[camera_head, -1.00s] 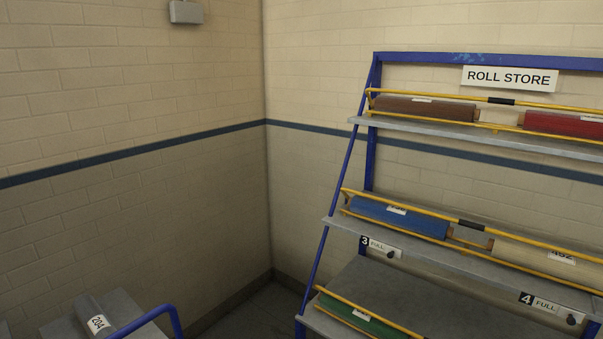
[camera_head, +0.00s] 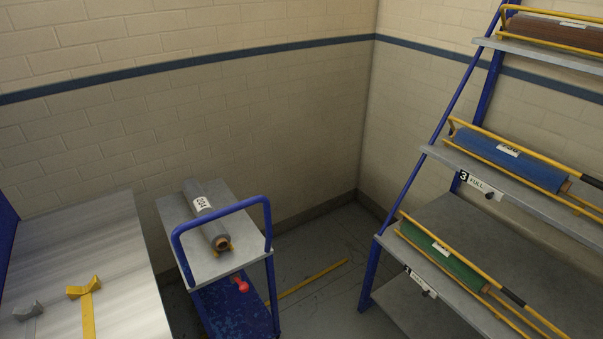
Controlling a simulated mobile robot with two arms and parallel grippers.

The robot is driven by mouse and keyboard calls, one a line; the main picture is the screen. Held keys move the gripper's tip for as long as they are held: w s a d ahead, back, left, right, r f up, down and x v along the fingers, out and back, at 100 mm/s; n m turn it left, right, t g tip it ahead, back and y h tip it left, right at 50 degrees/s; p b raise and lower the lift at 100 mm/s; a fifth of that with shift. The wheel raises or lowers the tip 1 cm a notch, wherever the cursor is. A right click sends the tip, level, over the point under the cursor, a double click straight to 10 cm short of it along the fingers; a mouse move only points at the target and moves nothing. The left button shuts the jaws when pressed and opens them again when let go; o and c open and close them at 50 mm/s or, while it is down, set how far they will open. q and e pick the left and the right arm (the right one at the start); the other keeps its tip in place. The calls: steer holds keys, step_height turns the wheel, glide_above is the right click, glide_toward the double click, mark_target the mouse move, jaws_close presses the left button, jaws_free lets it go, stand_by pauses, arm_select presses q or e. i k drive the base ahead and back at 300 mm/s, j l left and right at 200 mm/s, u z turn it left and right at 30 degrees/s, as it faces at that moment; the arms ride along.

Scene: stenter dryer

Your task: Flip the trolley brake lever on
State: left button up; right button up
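The trolley (camera_head: 170,215) stands left of centre in the head view, with a grey top, a blue push handle (camera_head: 222,207) and a blue lower deck (camera_head: 232,310). A grey roll (camera_head: 212,228) labelled 204 lies on its top. A small red lever-like part (camera_head: 240,284) shows at the lower deck beneath the top; it may be the brake lever, and I cannot tell its setting. Neither of my grippers is in view.
A grey table (camera_head: 100,255) with a yellow fitting (camera_head: 88,290) and a grey fitting (camera_head: 28,311) stands at the left. The blue roll store rack (camera_head: 440,115) fills the right. Open floor (camera_head: 325,295) with a yellow line (camera_head: 310,278) lies between trolley and rack.

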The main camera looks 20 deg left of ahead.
mark_target(244, 286)
steer(key=u, duration=1.05)
